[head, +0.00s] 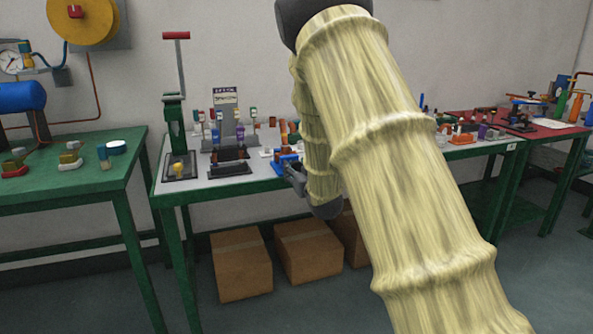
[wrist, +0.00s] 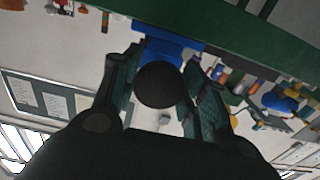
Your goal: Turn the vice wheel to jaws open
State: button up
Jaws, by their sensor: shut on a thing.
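The blue vice (head: 287,161) sits at the front edge of the bench, just left of my sleeved arm. Its blue body also shows at the top middle of the wrist view (wrist: 172,48). The dark round vice wheel (wrist: 160,84) faces the wrist camera. My gripper (wrist: 161,72) has one finger on either side of the wheel and is shut on it. In the head view my gripper (head: 295,180) is at the vice's front, partly covered by my arm. The vice jaws' opening cannot be made out.
The vice's bench (head: 225,187) has a light top, green legs and several small parts. A red-handled press (head: 174,110) stands at its left. Cardboard boxes (head: 240,265) lie below. A green table (head: 75,185) is at left, a red-topped one (head: 550,128) at right.

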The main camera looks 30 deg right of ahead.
jog(key=n+p, duration=0.1)
jog(key=n, duration=0.5)
jog(key=shift+n, duration=0.4)
jog(key=n, duration=0.6)
jog(key=shift+p, duration=0.3)
jog(key=o, duration=1)
jog(key=shift+o, duration=0.2)
jog(key=shift+s, duration=0.1)
jog(key=v, duration=1.1)
jog(key=shift+s, duration=0.4)
